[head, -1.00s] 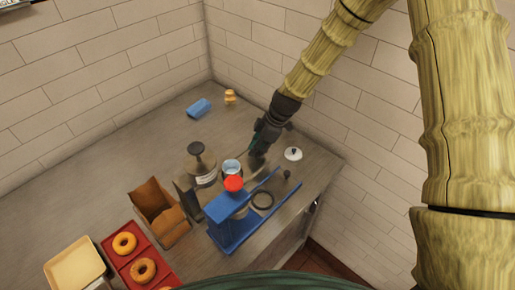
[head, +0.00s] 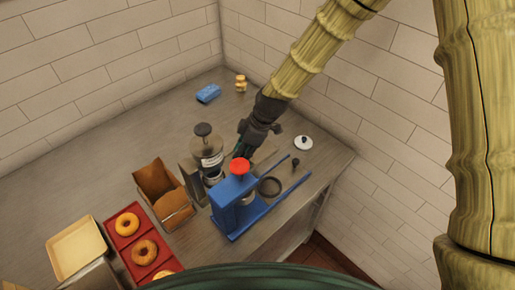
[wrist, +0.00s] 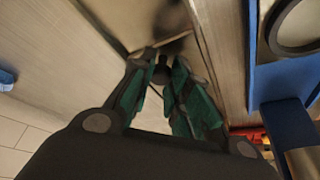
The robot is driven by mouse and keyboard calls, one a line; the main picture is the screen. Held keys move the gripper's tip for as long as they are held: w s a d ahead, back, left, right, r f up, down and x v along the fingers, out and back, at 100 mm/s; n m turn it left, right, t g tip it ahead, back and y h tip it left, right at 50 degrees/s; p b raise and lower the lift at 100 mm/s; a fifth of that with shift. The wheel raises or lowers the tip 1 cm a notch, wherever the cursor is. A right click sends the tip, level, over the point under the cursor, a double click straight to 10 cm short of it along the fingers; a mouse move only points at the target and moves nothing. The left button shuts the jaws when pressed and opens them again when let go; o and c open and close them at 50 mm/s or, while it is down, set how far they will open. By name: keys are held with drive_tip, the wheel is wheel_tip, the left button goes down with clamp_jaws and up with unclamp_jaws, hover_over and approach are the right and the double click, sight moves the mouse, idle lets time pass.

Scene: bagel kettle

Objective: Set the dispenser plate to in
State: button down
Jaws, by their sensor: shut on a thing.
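The dispenser (head: 210,150) is a jar with a black knob on a grey stand, left of the blue press in the head view. A small metal cup (head: 214,176) shows low beneath the jar. My gripper (head: 243,149) is just right of the dispenser, behind the red knob of the press. In the wrist view its green-padded fingers (wrist: 161,76) are shut on a small black knob (wrist: 162,70), which appears to belong to the dispenser plate. The plate itself is mostly hidden by my gripper and the press.
The blue press (head: 232,207) with a red knob (head: 239,166) stands close in front of my gripper. A white lid (head: 303,142) lies to the right.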

drive_tip(key=shift+s+a, duration=0.1)
drive_tip(key=c, duration=1.3)
unclamp_jaws()
drive_tip(key=shift+a, duration=0.1)
drive_tip(key=shift+d+r, duration=0.2)
drive_tip(key=shift+r, duration=0.1)
drive_tip(key=v, duration=1.1)
drive_tip(key=shift+r, duration=0.15)
drive_tip(key=shift+d, duration=0.1)
